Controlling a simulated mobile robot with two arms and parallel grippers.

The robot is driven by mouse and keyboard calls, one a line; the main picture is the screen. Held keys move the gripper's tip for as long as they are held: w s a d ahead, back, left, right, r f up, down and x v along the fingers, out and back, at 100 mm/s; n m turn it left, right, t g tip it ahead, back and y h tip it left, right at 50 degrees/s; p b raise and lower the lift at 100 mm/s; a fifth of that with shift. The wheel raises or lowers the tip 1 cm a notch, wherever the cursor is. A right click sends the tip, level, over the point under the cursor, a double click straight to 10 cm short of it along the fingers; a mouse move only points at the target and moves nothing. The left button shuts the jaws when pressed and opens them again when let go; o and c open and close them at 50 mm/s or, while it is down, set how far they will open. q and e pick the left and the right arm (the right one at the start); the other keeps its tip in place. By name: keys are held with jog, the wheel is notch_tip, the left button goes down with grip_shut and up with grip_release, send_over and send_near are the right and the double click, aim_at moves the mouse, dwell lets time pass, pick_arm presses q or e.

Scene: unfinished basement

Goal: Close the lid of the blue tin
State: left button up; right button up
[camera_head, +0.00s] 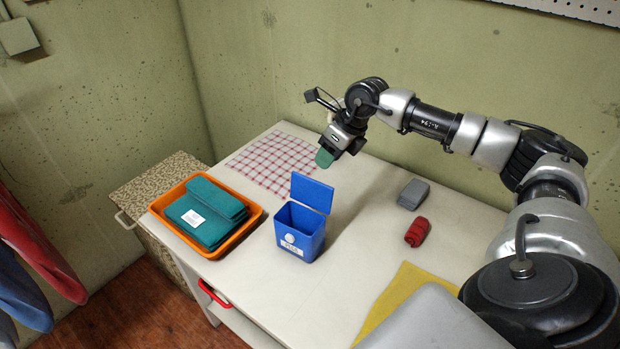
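The blue tin (298,236) stands upright on the white table, with a pale label and a round white spot on its front. Its blue lid (311,193) is open and stands up at the rear edge, so the tin's dark inside shows. My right gripper (326,157) hangs above the table, behind and above the lid and apart from it. Its tip end is green and shows as one piece from this side, so I cannot tell whether its fingers are open or shut. My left gripper is not in view.
An orange tray (158,208) with folded teal cloths stands left of the tin. A checked cloth (273,162) lies behind. A grey block (413,194) and a red rolled thing (417,232) lie to the right. A yellow cloth (405,295) lies in front right. Bare table surrounds the tin's right side.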

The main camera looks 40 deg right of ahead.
aim_at(313, 179)
jog(key=p+x, duration=0.2)
jog(key=x, duration=0.7)
jog(key=shift+a+f, duration=0.15)
jog(key=shift+w+a+f, duration=0.15)
jog(key=shift+a+f, duration=0.05)
jog(key=shift+f, duration=0.3)
grip_shut()
